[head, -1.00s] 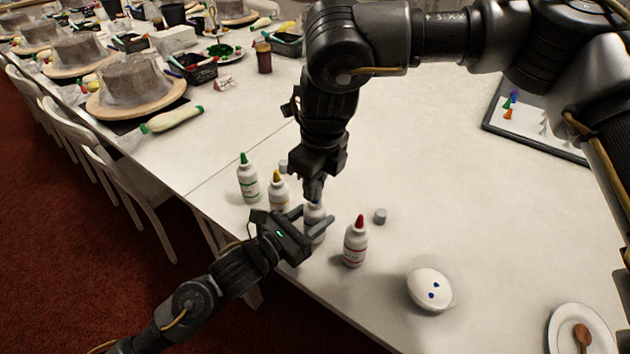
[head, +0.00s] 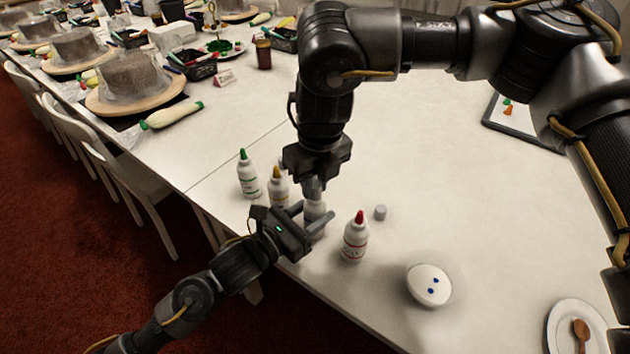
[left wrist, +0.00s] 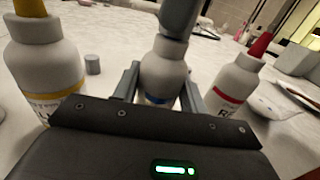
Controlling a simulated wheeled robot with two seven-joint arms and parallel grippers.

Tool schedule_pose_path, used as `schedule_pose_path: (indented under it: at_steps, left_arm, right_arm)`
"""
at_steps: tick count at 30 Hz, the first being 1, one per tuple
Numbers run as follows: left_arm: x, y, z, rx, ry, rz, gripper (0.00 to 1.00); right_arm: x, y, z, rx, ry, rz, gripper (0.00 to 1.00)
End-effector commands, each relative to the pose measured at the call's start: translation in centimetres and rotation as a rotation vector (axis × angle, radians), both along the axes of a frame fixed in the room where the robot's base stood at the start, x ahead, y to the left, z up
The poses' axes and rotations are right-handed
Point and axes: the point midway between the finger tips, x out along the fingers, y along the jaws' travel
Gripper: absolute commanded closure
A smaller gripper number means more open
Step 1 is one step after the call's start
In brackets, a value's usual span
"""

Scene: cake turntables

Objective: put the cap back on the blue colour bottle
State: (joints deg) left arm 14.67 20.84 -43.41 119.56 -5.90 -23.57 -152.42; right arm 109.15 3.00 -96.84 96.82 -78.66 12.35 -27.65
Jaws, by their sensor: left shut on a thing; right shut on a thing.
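The blue colour bottle (head: 315,209) is white and stands upright near the table's front edge. A blue band (left wrist: 158,99) shows low on it in the left wrist view. My left gripper (head: 318,222) is shut around its body. My right gripper (head: 314,183) points down directly above the bottle, shut on the grey cap. In the left wrist view a grey shape (left wrist: 178,18) covers the bottle's top and hides the blue nozzle. I cannot tell cap from fingertips there, nor whether the cap is fully seated.
The red bottle (head: 355,238) stands close on the right, the yellow bottle (head: 278,188) and green bottle (head: 248,175) on the left. A loose grey cap (head: 380,212) lies behind the red bottle. A white bowl (head: 429,284) stands front right. The table's right middle is clear.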

Motion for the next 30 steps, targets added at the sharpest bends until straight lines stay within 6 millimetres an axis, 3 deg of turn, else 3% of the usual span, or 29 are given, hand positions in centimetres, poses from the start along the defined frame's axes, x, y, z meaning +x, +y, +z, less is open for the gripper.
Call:
schedule_pose_path:
  at_steps: [21,24,29,30]
  left_arm:
    - [0.01,0.01,-0.03,0.001,0.001,0.0,1.0]
    - [0.01,0.01,-0.04,0.001,0.001,0.0,1.0]
    - [0.0,0.0,-0.04,0.001,0.001,0.0,1.0]
    - [-0.01,-0.01,-0.04,0.001,0.001,0.0,1.0]
  right_arm:
    - [0.07,0.07,-0.06,0.0,-0.001,-1.892,1.0]
    - [0.05,0.05,-0.07,-0.001,0.0,-2.083,1.0]
    - [0.04,0.04,-0.08,0.0,0.0,-2.095,1.0]
    - [0.04,0.04,-0.08,0.0,0.0,-2.094,0.76]
